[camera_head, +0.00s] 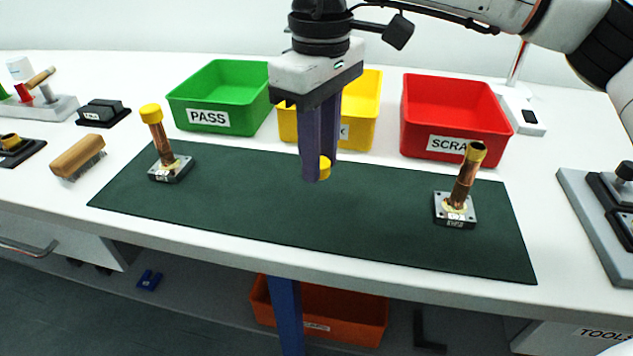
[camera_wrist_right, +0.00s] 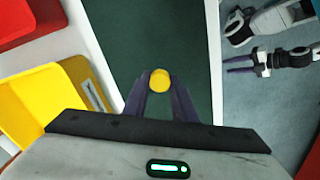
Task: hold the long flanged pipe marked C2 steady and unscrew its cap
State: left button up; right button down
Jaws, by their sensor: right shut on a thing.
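My right gripper (camera_head: 318,172) is shut on a yellow cap (camera_head: 325,167), held above the middle of the dark green mat; the cap also shows between its fingertips in the right wrist view (camera_wrist_right: 160,80). The right flanged pipe (camera_head: 464,186) stands slightly tilted on the mat with an open, bare brass top end. The left flanged pipe (camera_head: 162,144) stands tilted with a yellow cap (camera_head: 151,113) on top. The markings on both flanges are too small to read. My left gripper (camera_wrist_right: 226,65) shows only in the right wrist view, open and empty, off the table's front edge.
Behind the mat (camera_head: 280,225) stand a green PASS bin (camera_head: 208,117), a yellow bin (camera_head: 367,108) and a red SCRAP bin (camera_head: 412,137). A wooden brush (camera_head: 77,156) lies left of the mat, a grey fixture (camera_head: 580,208) right. The mat's middle is clear.

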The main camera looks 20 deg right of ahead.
aim_at(319, 196)
jog(key=shift+f, duration=2.15)
jog(key=shift+f, duration=0.1)
jog(key=shift+f+b, duration=0.15)
jog(key=shift+b, duration=0.15)
jog(key=c, duration=1.5)
grip_release()
jog(key=shift+o, duration=0.2)
notch_tip(319, 196, up, 12)
jog(key=shift+r+p, duration=0.2)
jog(key=shift+p, duration=0.65)
